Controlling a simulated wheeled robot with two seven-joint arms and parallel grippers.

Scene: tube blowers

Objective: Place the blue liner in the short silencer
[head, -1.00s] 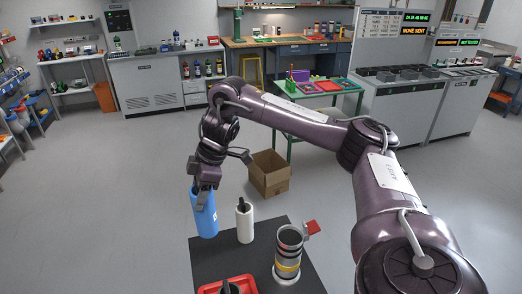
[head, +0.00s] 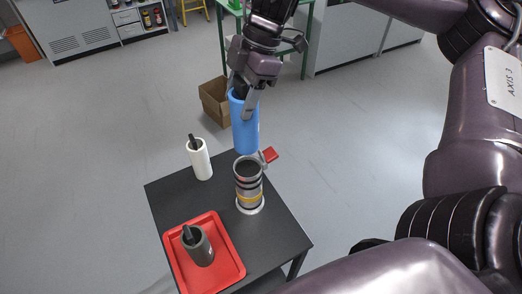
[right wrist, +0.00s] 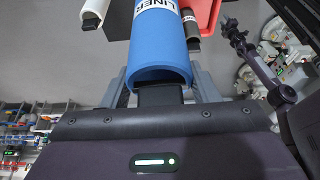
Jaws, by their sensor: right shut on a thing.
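The blue liner (head: 245,125) is a hollow cylinder, nearly upright, held in the air by my right gripper (head: 247,100). In the right wrist view the liner (right wrist: 160,45) fills the space between the fingers, with its open end toward the palm and the word LINER on its side. My right gripper (right wrist: 165,88) is shut on it. The silencer (head: 249,185) is a short metal cylinder with dark and yellow bands and an open top, standing upright on the dark table. In the head view the liner's lower end is just above the silencer's mouth, apparently apart. My left gripper is not in view.
A red clamp handle (head: 269,155) sticks out right of the silencer's rim. A white cylinder (head: 200,160) with a dark handle stands on the dark table (head: 220,190). A red tray (head: 236,266) holds a grey cylinder (head: 199,248). A cardboard box (head: 214,103) is on the floor behind.

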